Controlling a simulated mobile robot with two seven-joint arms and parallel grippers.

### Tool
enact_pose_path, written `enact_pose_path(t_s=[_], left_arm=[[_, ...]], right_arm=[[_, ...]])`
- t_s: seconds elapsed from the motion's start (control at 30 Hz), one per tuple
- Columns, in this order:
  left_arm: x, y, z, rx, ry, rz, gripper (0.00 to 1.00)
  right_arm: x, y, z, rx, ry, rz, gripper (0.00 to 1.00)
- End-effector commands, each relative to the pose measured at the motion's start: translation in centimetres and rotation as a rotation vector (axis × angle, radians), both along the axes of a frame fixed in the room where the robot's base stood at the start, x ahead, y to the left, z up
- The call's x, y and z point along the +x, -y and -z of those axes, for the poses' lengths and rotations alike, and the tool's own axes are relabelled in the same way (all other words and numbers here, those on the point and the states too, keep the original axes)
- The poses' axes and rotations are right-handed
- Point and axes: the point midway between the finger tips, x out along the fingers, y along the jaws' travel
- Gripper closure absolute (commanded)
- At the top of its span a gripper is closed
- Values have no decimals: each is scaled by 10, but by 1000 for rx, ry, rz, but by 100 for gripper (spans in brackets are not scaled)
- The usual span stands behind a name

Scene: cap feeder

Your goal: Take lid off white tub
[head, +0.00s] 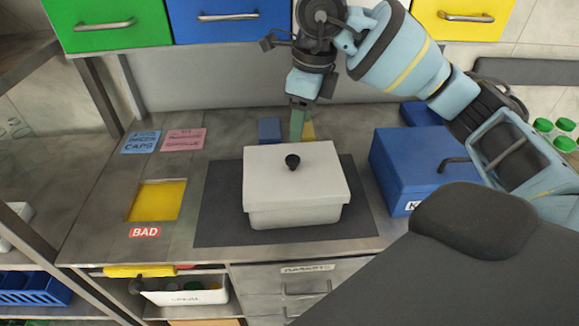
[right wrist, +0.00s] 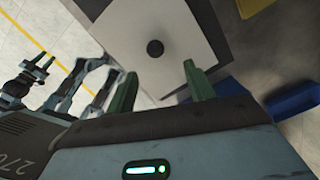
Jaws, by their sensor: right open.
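The white tub (head: 295,214) stands on a dark mat, with its white lid (head: 265,180) on top. The lid has a round black knob (head: 292,161) at its middle. In the right wrist view the lid (right wrist: 178,30) and knob (right wrist: 154,48) show beyond the fingers. My right gripper (head: 298,122) points down behind the tub's far edge, above and apart from the knob. Its two green fingers (right wrist: 159,84) are spread, with nothing between them. My left gripper cannot be made out in the head view.
A blue lidded box (head: 405,165) stands right of the tub. The dark mat (head: 222,215) has bare room left of the tub. A yellow recess (head: 157,201) with a BAD label lies further left.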

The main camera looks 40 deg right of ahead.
Motion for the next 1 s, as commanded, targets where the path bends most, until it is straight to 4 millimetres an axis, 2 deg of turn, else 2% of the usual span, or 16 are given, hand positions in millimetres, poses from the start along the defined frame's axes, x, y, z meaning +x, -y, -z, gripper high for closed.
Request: enact_pose_path(t_s=[0.17,0.4,0.57,0.9,1.0], left_arm=[[-1,0,1,1,-4,0,64],[-8,0,5,1,-19,0,64],[-10,0,5,1,-22,1,64],[-5,0,0,1,-10,0,64],[-4,0,-1,1,-8,0,64]], right_arm=[[0,-1,4,0,-3,0,47],[2,-3,26,2,-2,-1,47],[2,-4,29,3,-2,-2,47],[5,-13,70,3,-2,-1,47],[6,-13,76,3,-1,-2,47]])
